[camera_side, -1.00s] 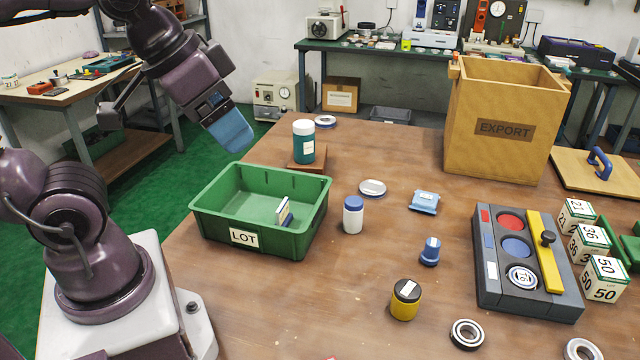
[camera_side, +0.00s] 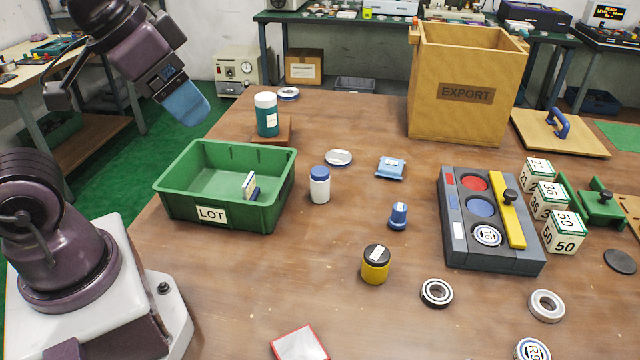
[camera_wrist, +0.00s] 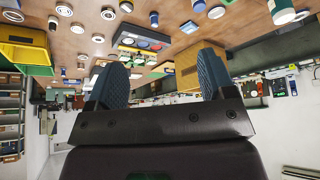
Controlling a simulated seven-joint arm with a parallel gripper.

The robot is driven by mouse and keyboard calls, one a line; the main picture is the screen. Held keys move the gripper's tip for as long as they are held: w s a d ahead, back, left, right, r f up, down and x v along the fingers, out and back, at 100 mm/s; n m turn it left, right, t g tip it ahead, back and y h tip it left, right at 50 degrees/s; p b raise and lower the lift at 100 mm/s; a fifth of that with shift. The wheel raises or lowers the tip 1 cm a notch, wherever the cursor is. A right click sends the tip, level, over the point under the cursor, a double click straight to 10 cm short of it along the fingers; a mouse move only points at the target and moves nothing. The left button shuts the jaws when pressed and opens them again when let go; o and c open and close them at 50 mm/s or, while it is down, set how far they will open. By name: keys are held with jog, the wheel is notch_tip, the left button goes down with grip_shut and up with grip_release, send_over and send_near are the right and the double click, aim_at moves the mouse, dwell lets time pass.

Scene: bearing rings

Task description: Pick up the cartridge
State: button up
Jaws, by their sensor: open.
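No part is plainly marked as the cartridge, and I cannot tell which one it is. A small dark-blue piece with a round end and pale label (camera_side: 398,216) stands on the brown table (camera_side: 300,260). A light-blue flat block (camera_side: 391,168) lies behind it. A white bottle with a blue cap (camera_side: 320,188) stands to the left. My gripper (camera_side: 190,108) is raised above and behind the green LOT bin (camera_side: 225,202), apart from everything. In the wrist view my gripper (camera_wrist: 163,78) shows two blue fingers spread apart, with nothing between them.
A slanted white-and-blue piece (camera_side: 250,186) is in the bin. A teal jar (camera_side: 267,118) stands behind it. A yellow jar (camera_side: 376,266), bearing rings (camera_side: 437,292), a grey fixture (camera_side: 485,252), numbered blocks (camera_side: 566,232) and the EXPORT box (camera_side: 465,115) occupy the right.

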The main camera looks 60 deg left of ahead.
jog(key=w+a+f+m+g+y, duration=0.6)
jog(key=a+y, duration=0.1)
jog(key=a, duration=0.1)
jog(key=m+t+y, duration=0.7)
jog(key=m+t, duration=0.4)
jog(key=m, duration=0.8)
send_over(319, 186)
jog(key=v, duration=0.5)
notch_tip(319, 186, down, 19)
jog(key=shift+m, duration=0.3)
notch_tip(319, 186, down, 7)
jog(key=shift+f, duration=0.1)
jog(key=shift+x, duration=3.75)
jog(key=c, duration=1)
jog(key=shift+c, duration=0.2)
